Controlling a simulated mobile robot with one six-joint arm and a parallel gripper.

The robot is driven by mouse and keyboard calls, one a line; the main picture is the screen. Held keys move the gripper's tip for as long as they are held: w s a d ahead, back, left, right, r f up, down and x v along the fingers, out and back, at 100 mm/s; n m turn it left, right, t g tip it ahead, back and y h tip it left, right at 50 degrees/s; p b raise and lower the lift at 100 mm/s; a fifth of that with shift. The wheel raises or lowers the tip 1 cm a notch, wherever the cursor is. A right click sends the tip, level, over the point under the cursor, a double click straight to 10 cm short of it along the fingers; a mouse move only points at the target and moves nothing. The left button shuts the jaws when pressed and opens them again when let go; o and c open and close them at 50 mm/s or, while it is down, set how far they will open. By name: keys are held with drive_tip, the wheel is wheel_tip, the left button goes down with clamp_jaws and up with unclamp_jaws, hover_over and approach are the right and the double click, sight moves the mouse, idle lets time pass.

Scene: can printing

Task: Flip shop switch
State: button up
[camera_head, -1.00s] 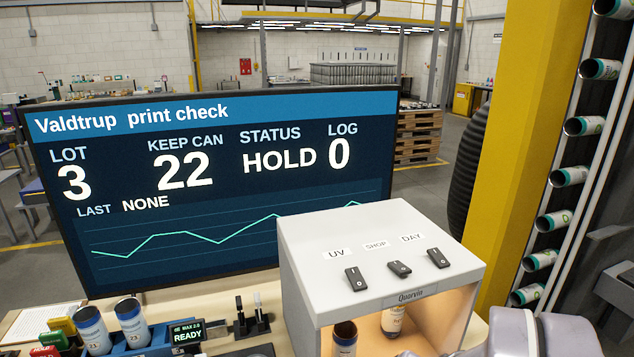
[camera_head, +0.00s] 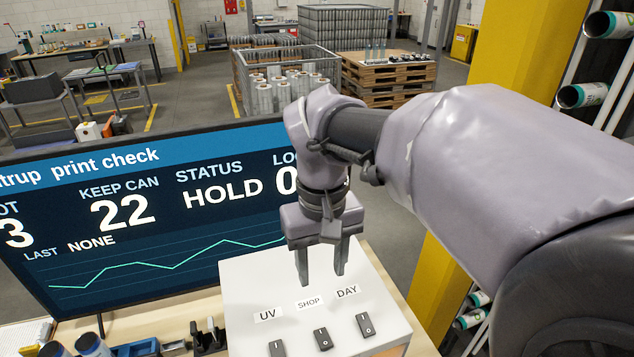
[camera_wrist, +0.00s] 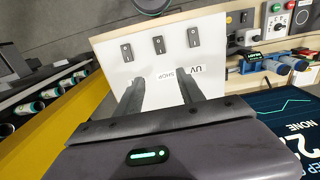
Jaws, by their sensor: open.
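The white light box (camera_head: 245,290) has three dark rocker switches on its top, labelled UV, SHOP and DAY. The SHOP switch (camera_head: 322,338) is the middle one, and it also shows in the wrist view (camera_wrist: 158,45). The UV switch (camera_head: 276,347) and the DAY switch (camera_head: 365,324) flank it. I cannot tell which way the SHOP rocker is tipped. My gripper (camera_head: 321,277) points down, open and empty, above the rear part of the box top, behind the SHOP label. In the wrist view its fingers (camera_wrist: 160,84) straddle that label, apart from the switches.
The monitor (camera_head: 150,225) reading HOLD stands behind and left of the box. A yellow post (camera_head: 520,60) and a rack of cans (camera_head: 583,95) stand at the right.

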sight(320, 328)
drive_tip(key=f+b, duration=0.1)
drive_tip(key=f, duration=0.7)
drive_tip(key=f+b, duration=0.2)
drive_tip(key=f, duration=0.6)
drive_tip(key=shift+s+a+f, duration=0.1)
drive_tip(key=shift+s+a, duration=0.05)
drive_tip(key=shift+s, duration=0.05)
drive_tip(key=shift+c, duration=0.3)
